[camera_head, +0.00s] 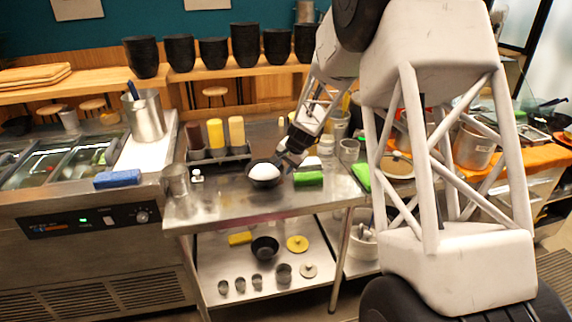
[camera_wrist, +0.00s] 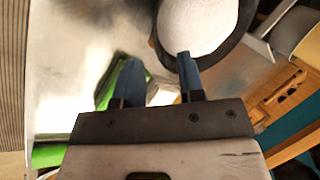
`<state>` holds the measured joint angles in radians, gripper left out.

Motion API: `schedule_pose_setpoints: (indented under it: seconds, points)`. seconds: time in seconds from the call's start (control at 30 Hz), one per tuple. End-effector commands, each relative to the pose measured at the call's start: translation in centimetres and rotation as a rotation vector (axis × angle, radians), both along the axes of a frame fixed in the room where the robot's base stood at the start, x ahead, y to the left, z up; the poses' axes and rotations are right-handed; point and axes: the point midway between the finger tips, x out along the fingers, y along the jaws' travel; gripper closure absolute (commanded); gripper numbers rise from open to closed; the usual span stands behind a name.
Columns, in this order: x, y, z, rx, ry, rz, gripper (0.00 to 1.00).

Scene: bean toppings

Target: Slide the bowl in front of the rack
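A black bowl (camera_head: 264,183) filled with something white stands upright on the steel table, near the right front corner of the rack. The rack (camera_head: 220,158) is a dark holder with brown, yellow and tan bottles in it. My gripper (camera_head: 291,161) is low over the table at the bowl's right side. In the wrist view my gripper (camera_wrist: 158,72) is open, with nothing between its blue fingers. The bowl (camera_wrist: 217,57) fills the top there, and one fingertip overlaps its rim. I cannot tell whether they touch.
A green sponge (camera_head: 308,179) lies just right of the bowl, close to my gripper. A metal cup (camera_head: 174,181) stands at the table's left end. The tabletop in front of the rack (camera_head: 225,190) is mostly clear.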

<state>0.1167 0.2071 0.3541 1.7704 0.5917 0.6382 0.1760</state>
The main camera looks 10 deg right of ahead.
Motion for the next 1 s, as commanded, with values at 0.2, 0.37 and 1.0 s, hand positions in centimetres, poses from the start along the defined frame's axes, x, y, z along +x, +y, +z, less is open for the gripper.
schedule_pose_setpoints:
  seconds: [0.2,0.37,1.0]
  points:
    - [0.7,0.7,-2.3,0.0,0.002,-0.001,0.64]
    - [1.2,1.2,-4.0,0.0,0.002,-0.001,0.64]
    - [1.8,1.9,-5.9,0.0,0.0,-0.001,0.64]
